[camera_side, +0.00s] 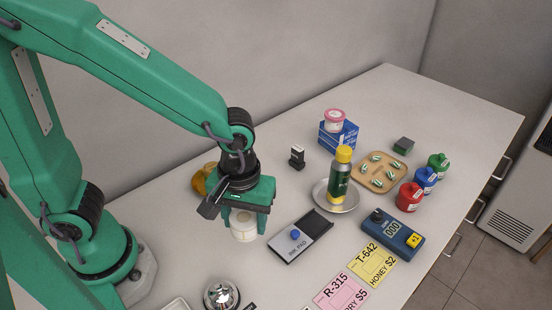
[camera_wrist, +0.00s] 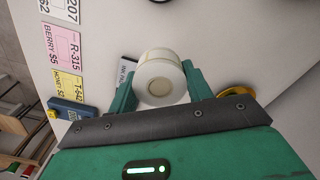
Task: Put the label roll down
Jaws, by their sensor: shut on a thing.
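The white label roll (camera_side: 244,229) hangs below my gripper (camera_side: 244,217) in the side view. My gripper is shut on it, with one green finger on each side. In the wrist view the roll (camera_wrist: 160,76) sits between the fingers (camera_wrist: 158,88), its pale round core facing the camera. The roll is over the white counter (camera_side: 185,262), left of the ink pad (camera_side: 301,238). I cannot tell whether its underside touches the counter.
Right of the ink pad are a metal dish (camera_side: 347,208) with a green bottle (camera_side: 339,178) and a blue counter device (camera_side: 392,235). A bell (camera_side: 221,294) and pink card (camera_side: 340,293) are in front. A yellow object (camera_side: 199,180) stands behind my gripper.

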